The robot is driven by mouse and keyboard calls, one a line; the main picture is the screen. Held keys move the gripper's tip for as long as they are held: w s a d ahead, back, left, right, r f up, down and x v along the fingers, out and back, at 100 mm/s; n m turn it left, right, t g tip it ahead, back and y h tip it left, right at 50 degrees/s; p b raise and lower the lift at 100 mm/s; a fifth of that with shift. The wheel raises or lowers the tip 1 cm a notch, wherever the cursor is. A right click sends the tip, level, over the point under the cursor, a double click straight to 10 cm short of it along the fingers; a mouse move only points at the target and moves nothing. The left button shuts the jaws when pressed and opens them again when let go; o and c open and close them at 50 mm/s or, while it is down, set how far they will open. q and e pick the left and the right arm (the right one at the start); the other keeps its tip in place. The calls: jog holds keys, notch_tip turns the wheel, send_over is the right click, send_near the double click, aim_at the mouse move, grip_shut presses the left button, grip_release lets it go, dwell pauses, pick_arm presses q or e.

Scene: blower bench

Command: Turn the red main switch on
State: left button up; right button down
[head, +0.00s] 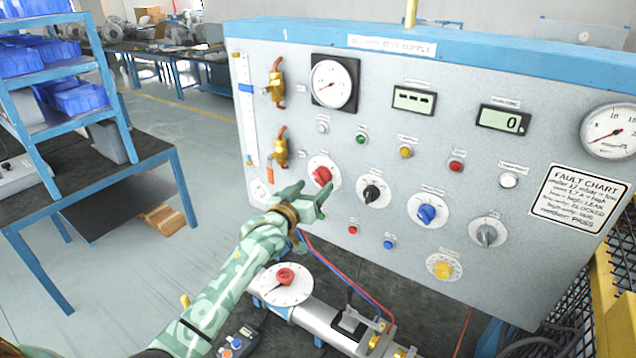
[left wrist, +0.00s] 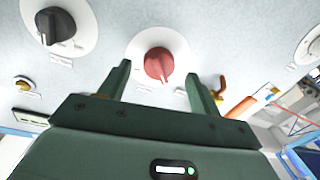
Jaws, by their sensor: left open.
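The red main switch (head: 322,175) is a red rotary knob on a round white plate at the left of the grey panel (head: 450,130). In the left wrist view the red knob (left wrist: 159,64) lies ahead, between and beyond the two fingertips. My left gripper (head: 309,195) is open in front of the panel, just below the knob in the head view, and its fingers (left wrist: 159,82) hold nothing. Whether the fingertips touch the panel I cannot tell. My right gripper is not in view.
A black knob (head: 373,193), a blue knob (head: 427,213) and a grey knob (head: 487,234) sit to the right. Brass valves (head: 277,152) stand at the left. Another red knob (head: 285,276) sits on a round plate below, near my arm.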

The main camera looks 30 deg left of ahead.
aim_at(318, 182)
pick_arm(q)
jog(key=shift+w+d, duration=0.1)
jog(key=shift+w, duration=1.4)
jog(key=shift+r, duration=0.1)
jog(key=c, duration=1)
jog(key=shift+o, duration=0.2)
